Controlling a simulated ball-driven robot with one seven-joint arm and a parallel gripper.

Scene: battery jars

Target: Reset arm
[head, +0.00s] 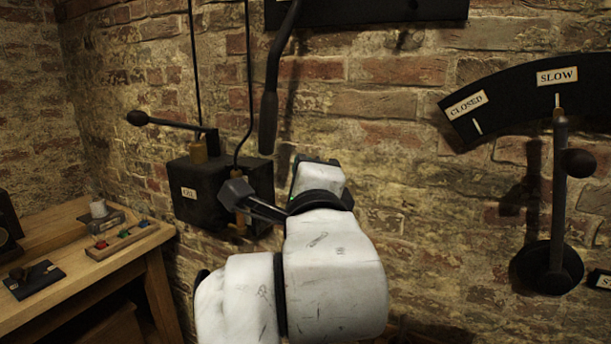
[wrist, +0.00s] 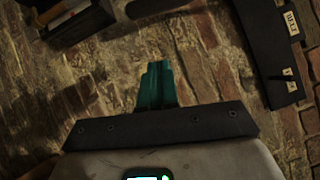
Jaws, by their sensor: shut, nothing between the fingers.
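My arm (head: 335,270) rises from the bottom middle of the head view in front of the brick wall. Its white wrist end is near the middle, right of the black oil box (head: 205,190). The fingers cannot be made out clearly in the head view. In the wrist view my gripper (wrist: 158,68) shows two teal fingers pressed together, with nothing between them. They point at the brick wall and appear clear of any object.
A lever (head: 558,200) stands at right below a black arc plate (head: 470,105) marked CLOSED and SLOW. A dark hanging handle (head: 268,120) is close above my wrist. A wooden bench (head: 75,300) at left bears small items. Bare wall lies between wrist and lever.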

